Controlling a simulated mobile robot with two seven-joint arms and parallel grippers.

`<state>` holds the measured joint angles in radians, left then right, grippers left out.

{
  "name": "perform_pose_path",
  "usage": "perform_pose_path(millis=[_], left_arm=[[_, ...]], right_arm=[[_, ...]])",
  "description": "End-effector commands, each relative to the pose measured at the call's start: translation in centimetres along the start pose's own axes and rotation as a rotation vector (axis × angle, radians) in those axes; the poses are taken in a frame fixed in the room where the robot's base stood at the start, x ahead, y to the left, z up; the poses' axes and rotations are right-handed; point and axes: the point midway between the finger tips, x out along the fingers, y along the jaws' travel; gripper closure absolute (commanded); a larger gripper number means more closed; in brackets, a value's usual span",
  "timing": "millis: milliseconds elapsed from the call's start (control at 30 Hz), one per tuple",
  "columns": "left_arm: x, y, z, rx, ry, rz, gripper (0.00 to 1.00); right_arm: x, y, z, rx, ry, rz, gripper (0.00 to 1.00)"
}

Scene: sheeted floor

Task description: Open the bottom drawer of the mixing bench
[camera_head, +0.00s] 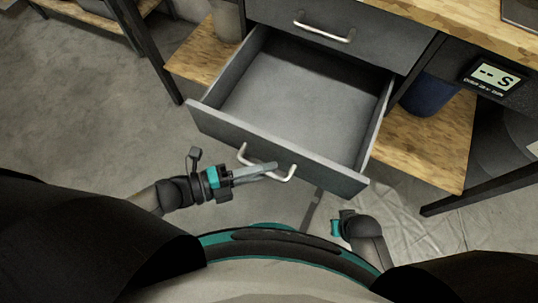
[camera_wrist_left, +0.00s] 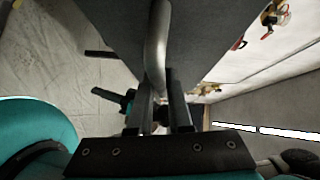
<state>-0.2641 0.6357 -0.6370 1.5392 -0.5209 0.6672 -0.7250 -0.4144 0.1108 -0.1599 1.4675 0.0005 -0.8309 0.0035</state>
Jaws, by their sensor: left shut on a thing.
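The bottom drawer (camera_head: 300,90) of the mixing bench is pulled well out, and its empty grey inside shows in the head view. Its pale bar handle (camera_head: 288,176) is on the front panel, toward me. In the left wrist view the handle (camera_wrist_left: 157,50) runs down between the fingers (camera_wrist_left: 163,112), in front of the grey drawer front (camera_wrist_left: 200,30). The drawer above (camera_head: 330,28) is closed. My right gripper (camera_head: 335,225) is low, right of the handle and apart from it; its fingers are not clear.
The wooden bench top (camera_head: 480,22) lies above. A lower wooden shelf (camera_head: 425,145) with a dark blue container (camera_head: 430,95) is right of the drawer. Another shelf part with a grey pot (camera_head: 226,20) is at left. Dark bench legs (camera_head: 148,50) stand nearby. The floor (camera_head: 90,120) at left is clear.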

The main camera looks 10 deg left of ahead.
Motion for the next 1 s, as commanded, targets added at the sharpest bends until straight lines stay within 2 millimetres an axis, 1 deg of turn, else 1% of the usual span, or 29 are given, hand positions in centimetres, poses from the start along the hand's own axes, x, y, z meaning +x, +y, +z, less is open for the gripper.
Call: perform_pose_path(millis=[367,400,633,667,1000], left_arm=[[-0.17,0.0,-0.06,0.001,-0.001,-0.001,1.0],[-0.17,0.0,-0.06,0.001,-0.001,-0.001,0.82],[-0.15,0.01,-0.08,0.0,-0.001,-0.001,0.56],[-0.15,0.02,-0.09,0.0,-0.001,-0.001,0.54],[-0.13,0.03,-0.11,0.0,0.0,-0.001,0.54]], right_arm=[[0.11,0.05,0.08,0.0,-0.001,0.001,1.0],[0.11,0.05,0.08,0.0,-0.001,0.001,1.0],[0.11,0.05,0.09,0.0,-0.001,0.001,1.0],[0.11,0.05,0.08,0.0,-0.001,0.001,1.0],[0.09,0.05,0.06,0.0,-0.001,0.001,1.0]])
